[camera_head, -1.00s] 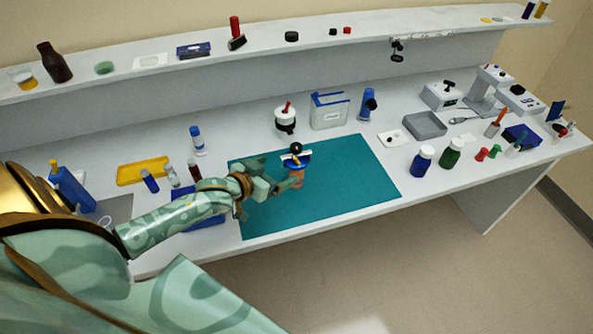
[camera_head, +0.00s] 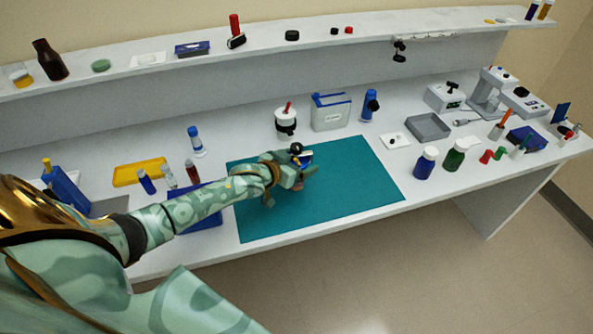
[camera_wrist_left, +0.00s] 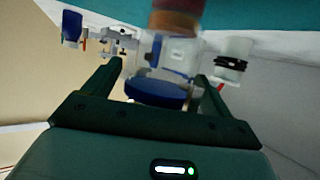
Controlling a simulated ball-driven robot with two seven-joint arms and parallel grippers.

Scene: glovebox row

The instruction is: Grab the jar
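In the left wrist view the jar's blue lid (camera_wrist_left: 155,93) lies between the two fingers of my open left gripper (camera_wrist_left: 158,74), with a gap showing on each side. The brown part (camera_wrist_left: 176,20) shows above it, cut by the picture's top edge. My right gripper is not in view.
Behind the mat (camera_head: 345,195) stand a white pot with a black band (camera_head: 285,122), a blue-lidded box (camera_head: 331,113) and a blue bottle (camera_head: 368,106). Blue (camera_head: 425,163) and green (camera_head: 454,156) bottles stand right of it. The mat's right part is clear.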

